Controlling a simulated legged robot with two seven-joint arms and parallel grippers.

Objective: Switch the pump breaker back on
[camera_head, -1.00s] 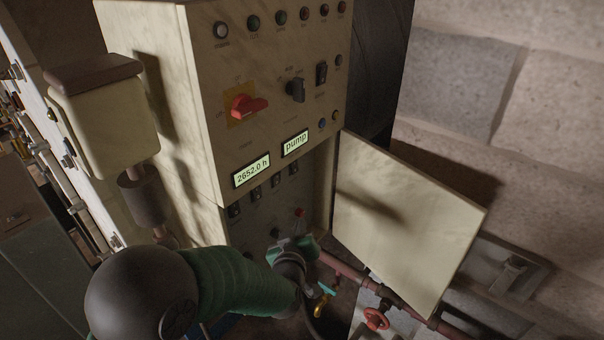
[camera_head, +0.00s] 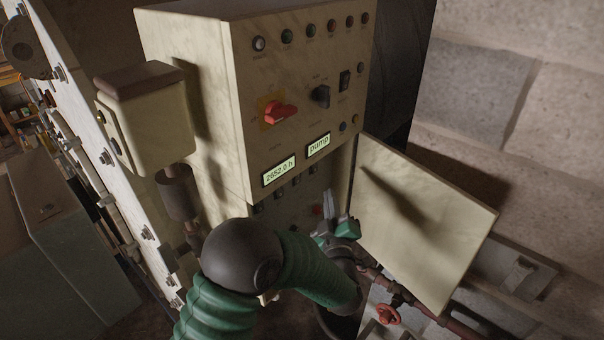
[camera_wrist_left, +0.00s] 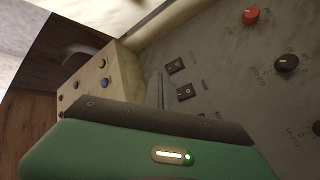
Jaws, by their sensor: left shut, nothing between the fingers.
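The beige control cabinet (camera_head: 230,100) stands in the middle of the head view with its lower door (camera_head: 420,225) open. Below the lit "pump" display (camera_head: 319,145) is a recessed panel with a row of small dark switches (camera_head: 296,181). In the left wrist view this panel shows two black rocker switches (camera_wrist_left: 175,66) (camera_wrist_left: 186,92); I cannot read their labels or positions. My left gripper (camera_head: 328,205) is shut and empty in front of the open compartment, pointing up. Its fingers (camera_wrist_left: 160,92) appear beside the rockers; contact cannot be told. My arm hides the lower panel. My right gripper is out of view.
The open door and brick wall bound the right side. A red pipe with a red valve wheel (camera_head: 388,314) runs below the door. The upper panel has a red rotary switch (camera_head: 280,112). A beige box (camera_head: 145,115) juts out at left.

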